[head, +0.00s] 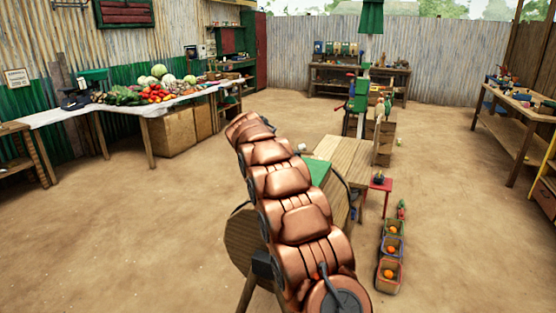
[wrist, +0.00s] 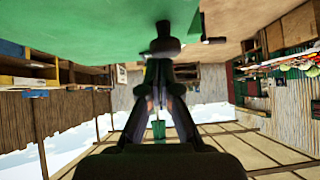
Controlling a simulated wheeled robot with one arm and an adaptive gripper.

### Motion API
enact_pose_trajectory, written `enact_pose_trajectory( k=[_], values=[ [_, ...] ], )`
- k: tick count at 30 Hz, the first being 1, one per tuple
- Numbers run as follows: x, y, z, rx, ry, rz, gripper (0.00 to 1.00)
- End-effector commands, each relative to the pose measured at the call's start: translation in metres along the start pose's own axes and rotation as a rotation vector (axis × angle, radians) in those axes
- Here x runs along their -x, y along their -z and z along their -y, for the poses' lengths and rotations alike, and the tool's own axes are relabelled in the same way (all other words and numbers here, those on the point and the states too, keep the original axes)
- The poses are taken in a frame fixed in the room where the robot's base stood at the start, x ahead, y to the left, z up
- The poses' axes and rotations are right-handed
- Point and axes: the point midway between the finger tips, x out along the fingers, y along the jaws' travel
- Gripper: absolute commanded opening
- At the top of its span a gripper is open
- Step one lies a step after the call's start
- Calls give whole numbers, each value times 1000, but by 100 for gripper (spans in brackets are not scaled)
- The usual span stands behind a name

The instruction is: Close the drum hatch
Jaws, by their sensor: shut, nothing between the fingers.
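A wooden drum with a round end face (head: 243,243) stands on wooden legs, largely hidden behind my copper-coloured arm. A green panel (head: 319,171), apparently its hatch, shows just right of the arm; its hinge and edges are mostly covered, so I cannot tell how far open it is. In the wrist view a broad green surface (wrist: 60,46) fills the upper left, with a dark round knob (wrist: 165,45) at its edge. My gripper (wrist: 160,84) is shut and empty, its fingertips close to the knob; contact cannot be told. The head view does not show the gripper.
A plank surface (head: 345,152) lies beyond the green panel. A small red stool (head: 381,184) and several baskets with orange fruit (head: 389,274) stand to the right. A produce table (head: 140,107) is at the left. The dirt floor between is open.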

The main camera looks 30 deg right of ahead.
Motion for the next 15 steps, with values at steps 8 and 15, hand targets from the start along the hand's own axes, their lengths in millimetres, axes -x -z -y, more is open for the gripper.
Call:
enact_pose_trajectory(
  k=[8,15],
  values=[
    [-3,-9,8,32,-21,2,0],
    [-4,-11,9,37,-23,4,0]
  ],
)
